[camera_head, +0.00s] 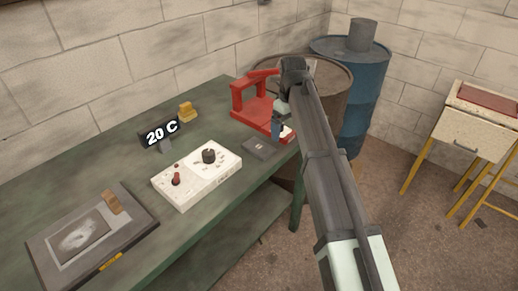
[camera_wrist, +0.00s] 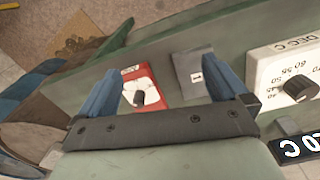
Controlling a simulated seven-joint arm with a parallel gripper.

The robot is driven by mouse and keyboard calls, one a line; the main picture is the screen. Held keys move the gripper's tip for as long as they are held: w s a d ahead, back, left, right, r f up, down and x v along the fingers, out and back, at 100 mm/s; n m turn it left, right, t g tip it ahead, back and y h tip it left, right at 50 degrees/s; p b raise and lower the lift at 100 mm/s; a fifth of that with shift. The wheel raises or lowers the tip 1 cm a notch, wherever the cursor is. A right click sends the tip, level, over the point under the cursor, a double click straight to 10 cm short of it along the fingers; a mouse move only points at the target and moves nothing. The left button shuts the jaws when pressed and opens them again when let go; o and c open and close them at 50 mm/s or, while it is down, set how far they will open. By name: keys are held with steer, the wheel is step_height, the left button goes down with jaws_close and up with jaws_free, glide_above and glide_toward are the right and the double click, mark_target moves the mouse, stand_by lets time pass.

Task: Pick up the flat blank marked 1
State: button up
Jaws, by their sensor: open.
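The flat blank marked 1 (camera_head: 261,147) is a dark grey flat piece lying on the green table near its front edge. In the wrist view the blank (camera_wrist: 187,73) shows a small white label with a 1, and the right finger covers part of it. My gripper (camera_head: 280,130) is above the table, just beyond the blank and beside the red frame. In the wrist view my gripper (camera_wrist: 160,68) has its two blue fingers wide apart with nothing held. The blank appears between the fingers, nearer the right one.
The red frame (camera_head: 237,97) with a white dial face stands close by. A white control box (camera_head: 197,176), a 20 C sign (camera_head: 160,133), a yellow block (camera_head: 187,112) and a dark flat case (camera_head: 50,263) are on the table. Barrels (camera_head: 365,115) stand behind.

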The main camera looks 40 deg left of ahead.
steer(key=s+a+r+n, duration=0.1)
steer(key=s+a+r, duration=0.3)
steer(key=a+r, duration=0.1)
glide_above(266, 151)
step_height(266, 151, down, 9)
steer(key=shift+w+r, duration=0.15)
steer(key=shift+s+f, duration=0.2)
steer(key=shift+f, duration=2.35)
steer(key=c, duration=1.5)
